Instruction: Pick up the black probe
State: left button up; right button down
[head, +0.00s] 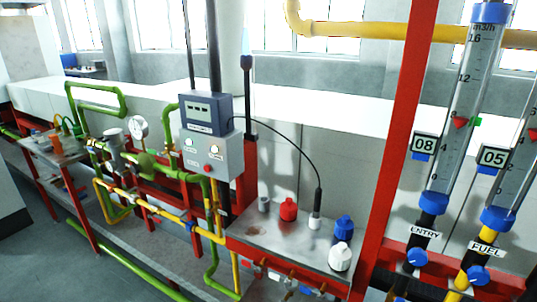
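The black probe (319,202) is a slim dark stick on the end of a thin black cable. The cable arcs over from the dark meter box (207,114) on the grey control panel. The probe is upright, and its lower end meets a small white holder or tip (314,221) on the metal shelf (283,241). I cannot tell whether it sits inside that white piece or is joined to it. Neither of my grippers is in view.
A red bottle (288,209), a small grey cylinder (264,204), a blue bottle (343,229) and a white bottle (340,257) stand around the probe. A red post (404,130) rises to the right, beside flow meters. Green and yellow pipes fill the left.

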aim_at(318, 197)
jog(key=i+j, duration=0.1)
jog(key=j, duration=0.15)
jog(key=i+j, duration=0.1)
jog(key=j+z, duration=0.2)
jog(key=z, duration=0.15)
jog(key=j+z, duration=0.15)
jog(key=z, duration=0.2)
jog(key=j+z, duration=0.35)
jog(key=i+l, duration=0.05)
jog(key=l, duration=0.05)
